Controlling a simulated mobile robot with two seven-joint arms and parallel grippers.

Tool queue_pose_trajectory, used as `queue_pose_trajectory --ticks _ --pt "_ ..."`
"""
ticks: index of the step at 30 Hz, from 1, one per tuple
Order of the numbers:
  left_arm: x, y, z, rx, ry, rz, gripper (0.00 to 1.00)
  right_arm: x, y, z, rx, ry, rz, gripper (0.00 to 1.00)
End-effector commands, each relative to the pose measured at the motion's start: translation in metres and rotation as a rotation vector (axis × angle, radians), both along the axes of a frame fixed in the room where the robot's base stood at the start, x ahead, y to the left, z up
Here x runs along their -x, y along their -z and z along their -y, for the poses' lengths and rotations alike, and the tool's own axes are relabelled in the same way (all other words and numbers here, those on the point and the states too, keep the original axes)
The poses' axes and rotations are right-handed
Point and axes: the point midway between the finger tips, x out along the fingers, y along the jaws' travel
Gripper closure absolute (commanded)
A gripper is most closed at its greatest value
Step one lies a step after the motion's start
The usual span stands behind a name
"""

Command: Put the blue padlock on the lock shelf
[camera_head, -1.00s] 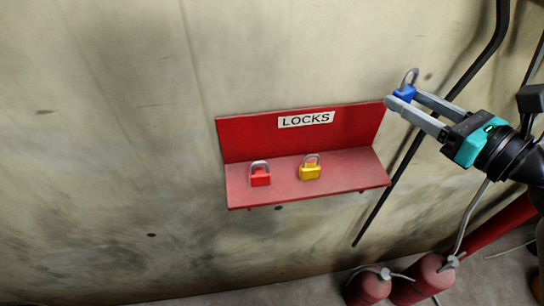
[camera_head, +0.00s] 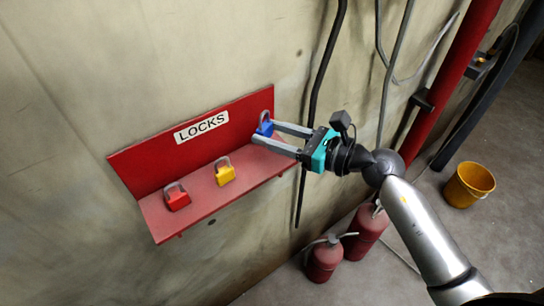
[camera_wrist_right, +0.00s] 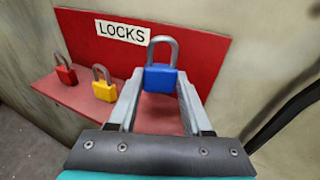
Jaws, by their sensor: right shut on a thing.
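The blue padlock (camera_head: 264,128) is upright between the fingertips of my right gripper (camera_head: 262,132), which is shut on its body. It also shows in the right wrist view (camera_wrist_right: 161,76), shackle up, in front of the shelf's red back board. The red lock shelf (camera_head: 208,192) is fixed to the wall and carries a LOCKS label (camera_head: 201,127). The padlock is at the shelf's right end; I cannot tell whether its base touches the shelf surface. My left gripper is not in view.
A yellow padlock (camera_head: 225,174) and a red padlock (camera_head: 176,197) stand on the shelf to the left. Dark pipes (camera_head: 322,80) run down the wall to the right. Red extinguishers (camera_head: 324,262) and a yellow bucket (camera_head: 469,185) are on the floor.

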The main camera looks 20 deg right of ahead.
Motion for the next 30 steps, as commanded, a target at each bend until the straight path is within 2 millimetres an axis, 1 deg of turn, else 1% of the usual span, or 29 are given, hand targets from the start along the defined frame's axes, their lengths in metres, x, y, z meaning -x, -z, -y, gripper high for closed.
queue_pose_trajectory --ticks 1,5,7,13,16,23,27,28,30 --pt "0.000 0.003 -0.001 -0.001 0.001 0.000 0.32 0.000 0.008 0.000 -0.002 0.001 -0.001 0.95" --pt "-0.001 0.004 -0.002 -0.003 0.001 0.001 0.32 0.000 0.017 0.000 -0.001 0.001 0.001 0.95" --pt "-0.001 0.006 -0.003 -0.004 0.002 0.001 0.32 0.000 0.025 0.000 -0.001 0.001 0.000 0.95" --pt "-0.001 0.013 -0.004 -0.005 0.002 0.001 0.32 0.000 0.054 0.000 -0.002 0.001 -0.001 0.95" --pt "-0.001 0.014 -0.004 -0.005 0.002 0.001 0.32 0.000 0.059 0.000 0.000 0.000 0.003 0.95" --pt "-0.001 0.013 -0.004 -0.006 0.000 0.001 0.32 0.000 0.058 0.000 0.002 0.000 0.003 0.95" --pt "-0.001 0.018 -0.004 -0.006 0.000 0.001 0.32 0.000 0.063 0.000 0.002 0.000 0.003 0.95" --pt "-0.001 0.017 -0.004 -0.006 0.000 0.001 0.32 0.000 0.062 0.000 0.001 0.000 0.002 0.47" --pt "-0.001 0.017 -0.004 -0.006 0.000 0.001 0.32 0.000 0.062 0.000 0.001 0.000 0.001 0.39"
